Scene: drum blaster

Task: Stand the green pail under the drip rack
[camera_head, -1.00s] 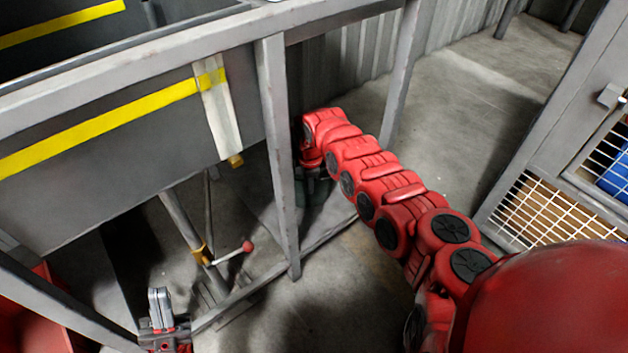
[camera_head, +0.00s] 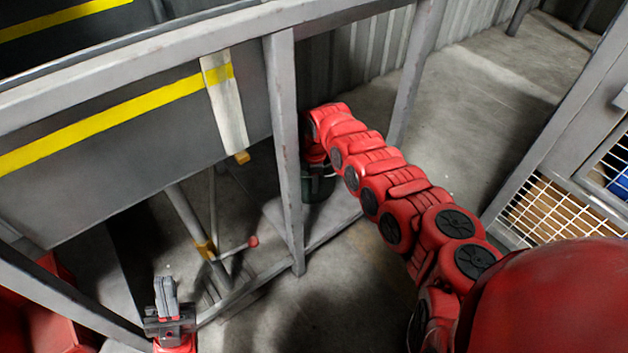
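The green pail (camera_head: 318,187) is a dark green shape low behind the rack's upright post, on or just above the pale base plate. My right arm reaches in between the posts, and its end is at the pail. The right gripper's fingers are hidden behind the arm and the post, so its grip cannot be seen. The drip rack (camera_head: 288,150) appears to be the grey metal frame with the dark, yellow-striped panel. My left gripper (camera_head: 166,297) is at the lower left, pointing up, its grey fingers close together, away from the pail.
A valve lever with a red knob (camera_head: 253,241) sticks out from a pipe under the panel. A red bin (camera_head: 50,325) is at the lower left. A wire-mesh cage (camera_head: 545,210) stands at the right. Open concrete floor (camera_head: 470,110) lies between cage and rack.

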